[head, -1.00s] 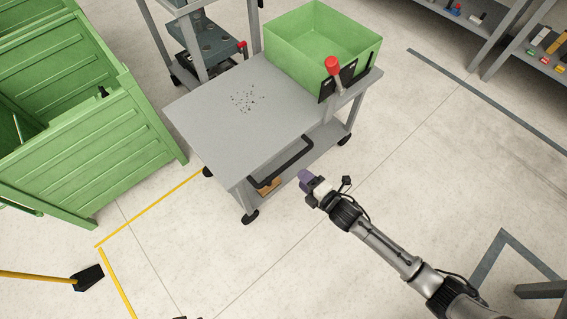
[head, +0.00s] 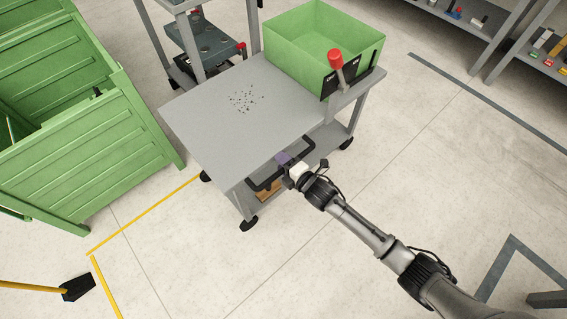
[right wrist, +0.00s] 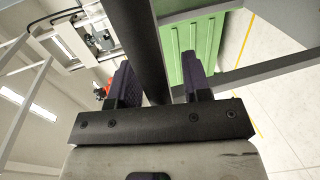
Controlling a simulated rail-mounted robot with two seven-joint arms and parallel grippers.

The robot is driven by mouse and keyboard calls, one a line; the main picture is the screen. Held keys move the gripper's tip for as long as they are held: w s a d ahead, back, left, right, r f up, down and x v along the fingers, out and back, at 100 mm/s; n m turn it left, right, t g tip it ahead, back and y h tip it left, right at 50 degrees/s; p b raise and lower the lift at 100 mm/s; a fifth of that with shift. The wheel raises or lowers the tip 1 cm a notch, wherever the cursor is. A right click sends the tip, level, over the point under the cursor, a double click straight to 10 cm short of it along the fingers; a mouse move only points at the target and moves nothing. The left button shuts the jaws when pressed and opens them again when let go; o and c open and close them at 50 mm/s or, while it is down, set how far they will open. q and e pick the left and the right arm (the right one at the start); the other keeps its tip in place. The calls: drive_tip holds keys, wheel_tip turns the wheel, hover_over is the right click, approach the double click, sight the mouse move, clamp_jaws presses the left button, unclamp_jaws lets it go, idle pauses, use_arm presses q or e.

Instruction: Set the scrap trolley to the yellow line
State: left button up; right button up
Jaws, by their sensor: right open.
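The scrap trolley (head: 205,125) is a grey wheeled cart with a flat top and a lower shelf. A green bin (head: 312,50) stands at its far right end. Its black bar handle (head: 262,186) sticks out on the side facing me. My right gripper (head: 284,160) is at this handle. In the right wrist view, the dark handle bar (right wrist: 147,45) runs between the two open fingers (right wrist: 157,80); contact cannot be told. The yellow line (head: 145,214) lies on the floor left of the trolley and turns a corner toward me. My left gripper is out of view.
A large green crate (head: 95,155) stands left of the trolley, beyond the yellow line. A grey rack (head: 198,45) is behind the trolley. A yellow-handled broom (head: 76,288) lies at lower left. Shelves (head: 490,45) stand at upper right. Floor in front is clear.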

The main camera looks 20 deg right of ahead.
drive_tip(key=shift+c, duration=1.3)
clamp_jaws()
